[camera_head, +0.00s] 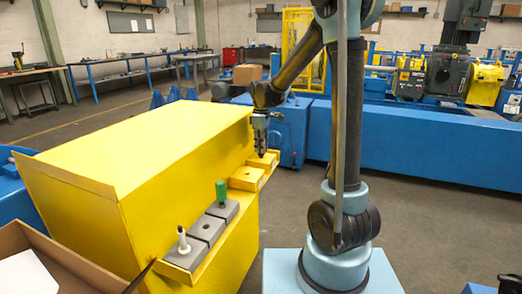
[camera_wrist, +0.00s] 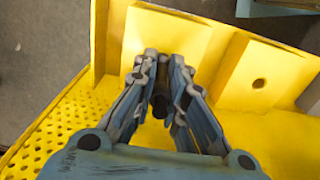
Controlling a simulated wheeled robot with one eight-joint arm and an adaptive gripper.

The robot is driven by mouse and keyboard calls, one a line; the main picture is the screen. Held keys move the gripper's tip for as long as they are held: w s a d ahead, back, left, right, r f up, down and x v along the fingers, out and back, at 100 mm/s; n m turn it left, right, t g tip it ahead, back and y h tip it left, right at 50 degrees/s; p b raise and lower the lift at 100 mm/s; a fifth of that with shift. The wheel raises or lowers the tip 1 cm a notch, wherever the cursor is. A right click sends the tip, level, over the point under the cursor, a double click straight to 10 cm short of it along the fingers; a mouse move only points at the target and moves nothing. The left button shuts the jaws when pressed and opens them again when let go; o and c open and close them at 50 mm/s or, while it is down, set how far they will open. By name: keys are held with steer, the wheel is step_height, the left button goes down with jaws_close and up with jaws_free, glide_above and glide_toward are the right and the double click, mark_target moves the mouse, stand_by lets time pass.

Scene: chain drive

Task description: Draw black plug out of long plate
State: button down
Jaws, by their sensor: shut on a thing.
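My gripper (camera_head: 261,150) is at the far end of the yellow ledge, pointing down over the farther yellow plate (camera_head: 269,162). In the wrist view my gripper (camera_wrist: 162,92) is closed around a dark, round black plug (camera_wrist: 160,105), which shows between the fingers. The yellow plate (camera_wrist: 168,38) lies behind the fingers in that view. The plug's lower end and its hole are hidden, so I cannot tell how deep it sits. A second yellow plate (camera_wrist: 240,75) with an empty round hole is beside it; it also shows in the head view (camera_head: 246,178).
Grey plates stand nearer on the ledge: one bears a white plug (camera_head: 183,241), one a green plug (camera_head: 221,193), and the middle one (camera_head: 207,229) has an open hole. The large yellow cabinet (camera_head: 150,165) rises beside the ledge. A cardboard box (camera_head: 70,268) is at lower left.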

steer(key=shift+r, duration=3.9)
